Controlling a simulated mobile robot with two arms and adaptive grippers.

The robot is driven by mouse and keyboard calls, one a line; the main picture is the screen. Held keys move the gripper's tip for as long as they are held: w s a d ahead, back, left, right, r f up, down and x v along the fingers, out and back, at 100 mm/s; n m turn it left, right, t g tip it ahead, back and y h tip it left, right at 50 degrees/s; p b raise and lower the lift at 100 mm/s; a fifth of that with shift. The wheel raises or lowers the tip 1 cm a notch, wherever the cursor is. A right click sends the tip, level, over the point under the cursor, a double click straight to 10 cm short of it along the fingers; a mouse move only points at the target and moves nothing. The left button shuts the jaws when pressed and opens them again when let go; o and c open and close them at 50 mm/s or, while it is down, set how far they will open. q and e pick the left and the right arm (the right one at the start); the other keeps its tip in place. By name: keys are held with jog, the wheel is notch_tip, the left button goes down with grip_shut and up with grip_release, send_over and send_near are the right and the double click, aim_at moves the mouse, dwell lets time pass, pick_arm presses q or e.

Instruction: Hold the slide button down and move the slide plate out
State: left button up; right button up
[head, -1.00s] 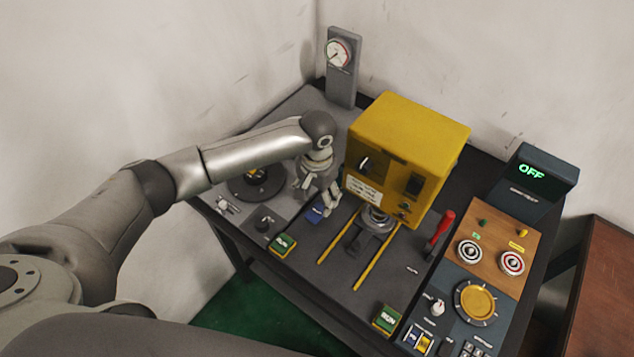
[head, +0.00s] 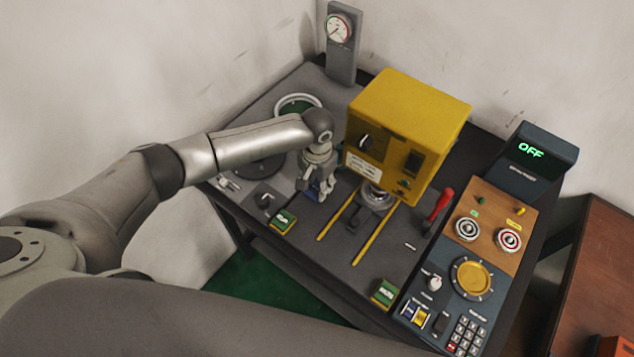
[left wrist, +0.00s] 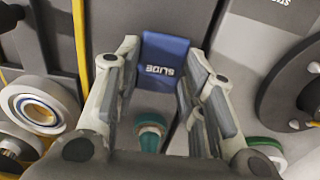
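The slide button is a blue block marked SLIDE (left wrist: 165,62), between the fingertips of my left gripper (left wrist: 165,55) in the left wrist view. The fingers are apart, and I cannot tell whether they touch it. In the head view my left gripper (head: 318,190) hangs over the button and mostly hides it. The slide plate (head: 353,217) lies between two yellow rails, at their far end under the yellow press. A metallic ring (head: 377,196) sits on it; it seems to be the pale ring (left wrist: 38,104) at left in the left wrist view. My right gripper is not in view.
The yellow press (head: 408,125) stands close right of my left gripper. A red-handled tool (head: 438,208) stands right of the rails. Green RUN buttons (head: 284,221) (head: 385,293) flank the rails' near side. The control panel (head: 465,282) is at right, its display (head: 531,150) reading OFF.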

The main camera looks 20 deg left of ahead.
pick_arm(q)
jog(key=shift+c, duration=1)
